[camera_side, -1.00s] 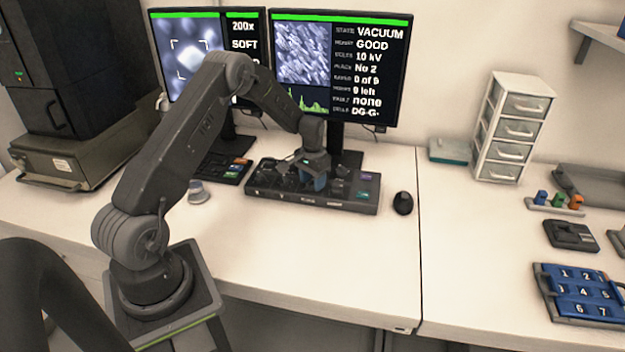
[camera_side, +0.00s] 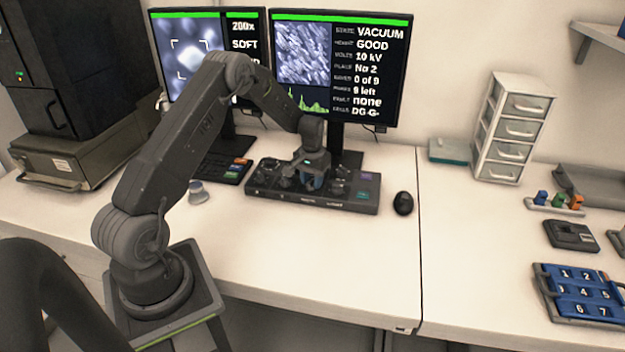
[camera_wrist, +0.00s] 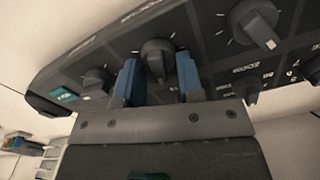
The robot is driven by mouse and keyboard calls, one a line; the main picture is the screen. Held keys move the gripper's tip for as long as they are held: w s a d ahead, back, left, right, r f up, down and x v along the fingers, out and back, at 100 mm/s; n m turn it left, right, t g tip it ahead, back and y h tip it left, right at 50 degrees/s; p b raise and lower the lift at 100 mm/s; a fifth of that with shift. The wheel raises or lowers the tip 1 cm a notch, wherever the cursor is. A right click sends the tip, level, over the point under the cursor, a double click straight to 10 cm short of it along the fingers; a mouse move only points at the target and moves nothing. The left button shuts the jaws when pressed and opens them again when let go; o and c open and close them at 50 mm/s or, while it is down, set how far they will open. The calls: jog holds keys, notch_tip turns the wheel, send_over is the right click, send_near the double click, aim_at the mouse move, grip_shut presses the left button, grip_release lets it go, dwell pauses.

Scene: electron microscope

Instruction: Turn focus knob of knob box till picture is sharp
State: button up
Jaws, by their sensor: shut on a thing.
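The dark knob box (camera_side: 345,201) stands on the desk below the screens. In the wrist view its panel (camera_wrist: 200,22) carries several round grey knobs with tick marks. My gripper (camera_side: 313,180) points down at the box. In the wrist view the blue fingers of my gripper (camera_wrist: 158,78) stand on both sides of one dark knob (camera_wrist: 157,58) and are shut on it. I cannot read that knob's label. The left screen (camera_side: 185,60) shows a blurred bright blob in corner brackets, with "200x" and "SOFT" beside it; my arm covers part of it.
The right screen (camera_side: 305,55) shows a grainy picture and status lines such as "VACUUM" and "GOOD". A mouse (camera_side: 403,203) lies right of the box. A small round grey item (camera_side: 198,193) stands left of it. The desk in front is clear.

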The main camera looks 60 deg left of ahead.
jog(key=n, duration=0.3)
jog(key=shift+a+n, duration=0.1)
jog(key=shift+n, duration=0.2)
jog(key=shift+s+n, duration=0.15)
jog(key=shift+n, duration=1.65)
jog(key=o, duration=0.9)
jog(key=shift+c, duration=0.2)
notch_tip(320, 180, up, 14)
